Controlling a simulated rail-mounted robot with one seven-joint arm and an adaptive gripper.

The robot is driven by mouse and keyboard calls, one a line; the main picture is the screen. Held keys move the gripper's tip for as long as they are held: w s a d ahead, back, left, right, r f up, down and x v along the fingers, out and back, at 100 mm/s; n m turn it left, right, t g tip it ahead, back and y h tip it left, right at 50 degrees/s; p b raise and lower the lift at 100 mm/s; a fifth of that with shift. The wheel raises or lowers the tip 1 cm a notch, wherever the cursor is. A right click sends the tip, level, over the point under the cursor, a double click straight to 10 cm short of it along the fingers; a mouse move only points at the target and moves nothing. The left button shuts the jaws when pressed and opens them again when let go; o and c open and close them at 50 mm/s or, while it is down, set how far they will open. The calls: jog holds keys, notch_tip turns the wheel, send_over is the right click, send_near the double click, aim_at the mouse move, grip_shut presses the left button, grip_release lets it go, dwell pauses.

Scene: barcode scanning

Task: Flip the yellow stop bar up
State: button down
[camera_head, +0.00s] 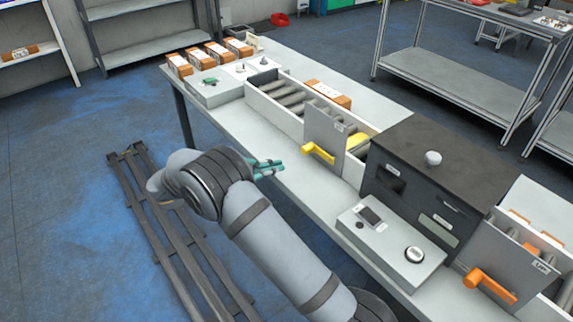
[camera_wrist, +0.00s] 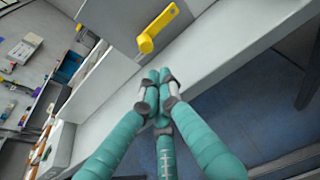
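The yellow stop bar (camera_head: 318,153) is a short lever on the front of an upright grey panel (camera_head: 325,130) beside the roller conveyor. In the head view it slants down to the right from its left end. In the wrist view the yellow stop bar (camera_wrist: 158,28) is above the fingertips, with a rounded knob at its near end. My gripper (camera_head: 268,168) is at the table's front edge, left of the bar and apart from it. In the wrist view the teal fingers of my gripper (camera_wrist: 158,90) come together at the tips, with nothing seen between them.
A brown box (camera_head: 330,94) lies on or behind the conveyor (camera_head: 285,100). A dark scanner housing (camera_head: 430,160) and a control box (camera_head: 392,240) stand to the right. An orange lever (camera_head: 488,284) is farther right. The table's front strip (camera_head: 250,125) is clear near my gripper.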

aim_at(298, 170)
jog(key=x, duration=0.9)
jog(key=shift+d, duration=0.1)
